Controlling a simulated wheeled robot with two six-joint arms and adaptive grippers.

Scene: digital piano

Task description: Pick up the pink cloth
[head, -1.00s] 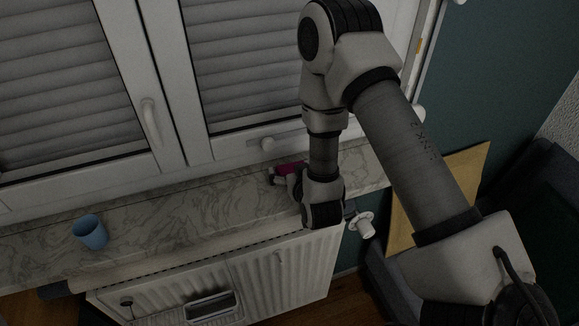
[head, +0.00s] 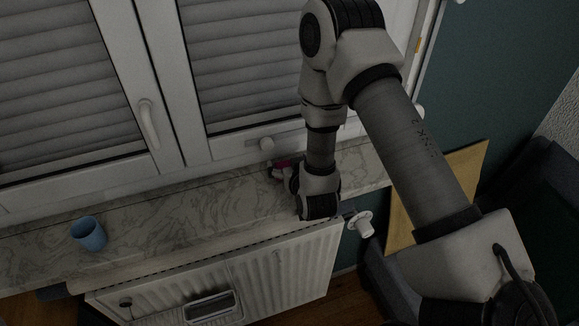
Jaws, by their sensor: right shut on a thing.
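The pink cloth (head: 283,163) shows as a small dark pink patch on the marble windowsill, close to the window frame. My right gripper (head: 280,172) is at the cloth, shut on it. The wrist of my right arm hides part of the gripper and probably part of the cloth. I cannot tell whether the cloth is clear of the sill. My left gripper is not in view.
A white radiator (head: 290,270) is below the sill's front edge. The sill between cup and gripper is clear.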

